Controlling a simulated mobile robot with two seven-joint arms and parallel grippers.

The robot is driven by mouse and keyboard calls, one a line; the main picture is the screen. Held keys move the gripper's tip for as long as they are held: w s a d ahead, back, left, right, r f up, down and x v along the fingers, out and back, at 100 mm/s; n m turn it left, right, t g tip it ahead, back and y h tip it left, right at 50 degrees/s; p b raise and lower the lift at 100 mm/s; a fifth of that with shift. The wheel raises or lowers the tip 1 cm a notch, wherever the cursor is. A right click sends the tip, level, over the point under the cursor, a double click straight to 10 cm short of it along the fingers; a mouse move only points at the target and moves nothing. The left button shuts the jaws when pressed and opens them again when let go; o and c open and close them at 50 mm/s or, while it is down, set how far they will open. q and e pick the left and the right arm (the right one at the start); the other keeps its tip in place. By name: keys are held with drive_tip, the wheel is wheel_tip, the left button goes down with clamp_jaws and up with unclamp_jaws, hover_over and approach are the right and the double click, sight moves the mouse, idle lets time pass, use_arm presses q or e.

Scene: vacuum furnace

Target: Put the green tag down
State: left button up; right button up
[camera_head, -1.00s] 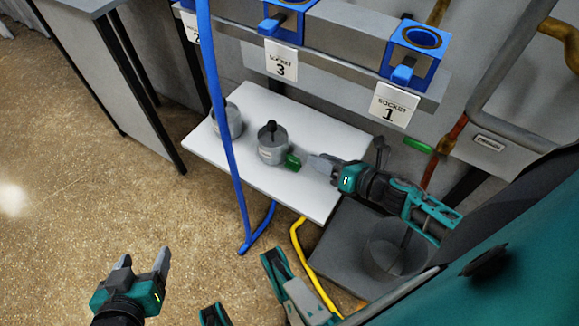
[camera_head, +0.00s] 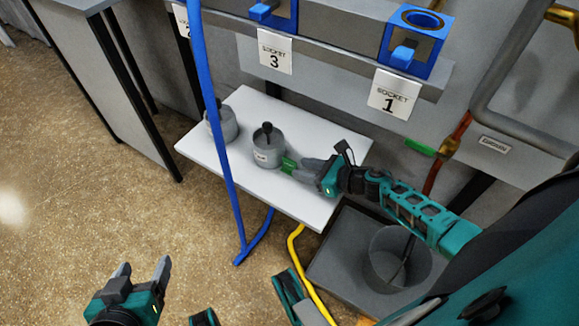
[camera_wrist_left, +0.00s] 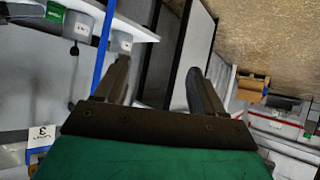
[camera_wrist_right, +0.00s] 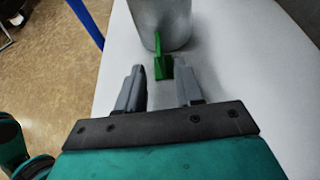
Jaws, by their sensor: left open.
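The green tag (camera_head: 288,163) is on the white shelf, beside the grey canister with the black knob (camera_head: 268,148). In the right wrist view the tag (camera_wrist_right: 163,66) stands close against a grey cylinder (camera_wrist_right: 162,22); I cannot tell whether they touch. My right gripper (camera_head: 302,167) is low over the shelf, to the right of the tag. Its fingers are apart in the right wrist view (camera_wrist_right: 160,82), with the tag just past the fingertips and nothing between them. My left gripper (camera_head: 143,266) is open and empty, above the floor away from the shelf.
A second grey canister (camera_head: 222,126) stands at the shelf's left end. A blue hose (camera_head: 222,150) hangs in front of the white shelf (camera_head: 325,150). Blue sockets (camera_head: 415,42) line the rail behind. A dark bin (camera_head: 395,262) is at lower right.

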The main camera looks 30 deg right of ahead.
sight(294, 166)
drive_tip(key=b+x, duration=0.1)
drive_tip(key=x, duration=0.3)
drive_tip(key=shift+w+f, duration=0.15)
drive_tip(key=shift+c, duration=0.3)
clamp_jaws()
